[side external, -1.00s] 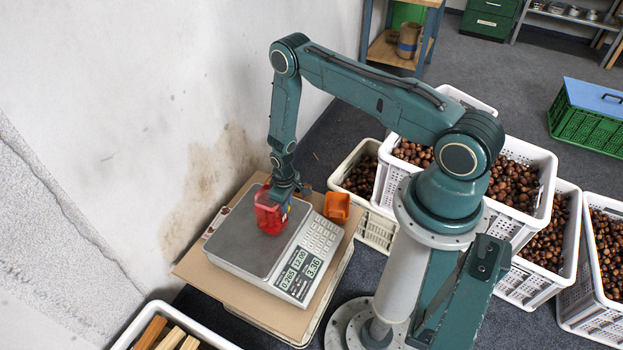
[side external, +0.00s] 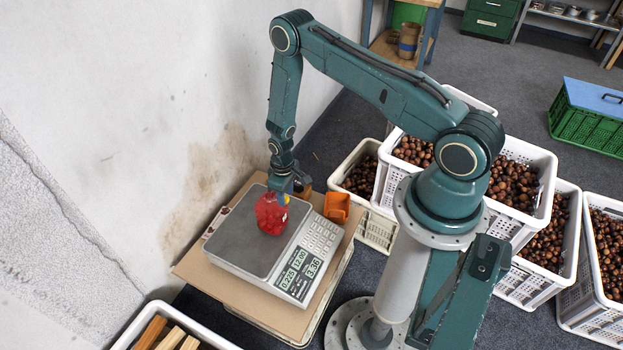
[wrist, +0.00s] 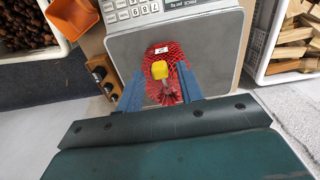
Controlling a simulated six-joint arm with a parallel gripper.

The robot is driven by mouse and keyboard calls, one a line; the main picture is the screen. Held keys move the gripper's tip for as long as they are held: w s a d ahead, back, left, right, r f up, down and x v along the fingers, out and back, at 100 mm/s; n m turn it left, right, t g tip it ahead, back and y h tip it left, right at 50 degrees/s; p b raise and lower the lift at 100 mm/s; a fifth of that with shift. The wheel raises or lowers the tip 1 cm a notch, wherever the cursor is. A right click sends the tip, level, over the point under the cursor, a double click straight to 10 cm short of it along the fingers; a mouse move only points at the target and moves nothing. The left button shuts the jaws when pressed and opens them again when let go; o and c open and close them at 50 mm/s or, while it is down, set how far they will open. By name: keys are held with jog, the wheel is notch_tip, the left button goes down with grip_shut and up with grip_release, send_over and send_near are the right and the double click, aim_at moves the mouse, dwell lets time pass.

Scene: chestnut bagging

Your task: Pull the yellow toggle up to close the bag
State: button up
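The red mesh bag (side external: 271,214) stands on the scale's plate. In the wrist view the bag (wrist: 176,57) shows a white label and gathered red mesh below the toggle. The yellow toggle (wrist: 160,70) sits at the bag's top; in the side view it is a small yellow spot (side external: 283,199). My gripper (wrist: 160,76) points down above the bag, its blue fingers on either side of the toggle with visible gaps, so it looks open. In the side view my gripper (side external: 285,190) is just above the bag's top. The chestnuts inside are hard to make out.
The scale (side external: 230,257) stands on a brown board (side external: 188,268) close to the wall. An orange scoop (side external: 337,208) lies beside it. White crates of chestnuts (side external: 541,278) stand to the right, and a crate of wood pieces (side external: 206,339) in front.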

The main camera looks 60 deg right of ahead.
aim_at(286, 197)
jog(key=shift+r, duration=0.1)
dwell(0.3)
notch_tip(286, 197, up, 14)
dwell(0.9)
